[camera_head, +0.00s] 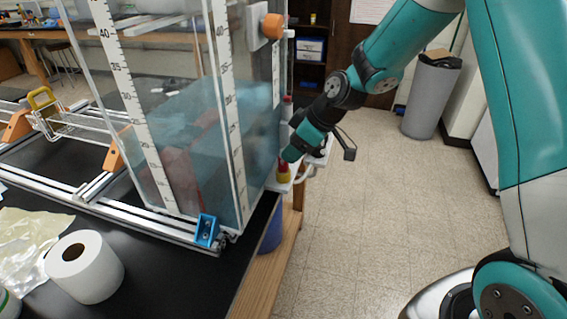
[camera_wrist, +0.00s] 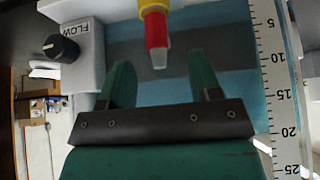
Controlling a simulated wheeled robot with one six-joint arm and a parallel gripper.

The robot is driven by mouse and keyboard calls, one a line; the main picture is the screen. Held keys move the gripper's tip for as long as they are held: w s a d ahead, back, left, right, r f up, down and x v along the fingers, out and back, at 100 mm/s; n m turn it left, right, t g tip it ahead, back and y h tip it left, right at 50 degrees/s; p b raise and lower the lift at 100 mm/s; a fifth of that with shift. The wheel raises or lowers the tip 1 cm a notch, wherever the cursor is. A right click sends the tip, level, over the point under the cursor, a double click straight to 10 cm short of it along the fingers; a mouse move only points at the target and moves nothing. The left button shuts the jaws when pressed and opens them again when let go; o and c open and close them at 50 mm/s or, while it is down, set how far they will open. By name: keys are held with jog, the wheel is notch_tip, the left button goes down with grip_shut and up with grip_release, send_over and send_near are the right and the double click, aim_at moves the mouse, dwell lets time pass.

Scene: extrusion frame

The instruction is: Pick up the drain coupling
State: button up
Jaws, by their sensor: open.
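The drain coupling, a small red and yellow fitting with a pale tip, shows at the top middle of the wrist view (camera_wrist: 157,30). A red and yellow piece (camera_head: 284,173) that looks like it shows in the head view by the tank's lower right corner. My gripper (camera_head: 293,152) is just above that piece there. In the wrist view my gripper (camera_wrist: 162,78) has its two teal fingers apart, with nothing between them. The coupling's pale tip points toward the gap between the fingers. Whether a finger touches it cannot be told.
The clear tank (camera_head: 175,150) with scale strips stands close beside my gripper. A pale box with a black FLOW knob (camera_wrist: 61,48) is at the left of the wrist view. A paper roll (camera_head: 95,277) is on the black bench. Open floor lies to the right.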

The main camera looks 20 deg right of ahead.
aim_at(283, 165)
jog(key=shift+p+x, duration=1.2)
jog(key=shift+x, duration=1.65)
jog(key=shift+w+d, duration=0.1)
jog(key=c, duration=1)
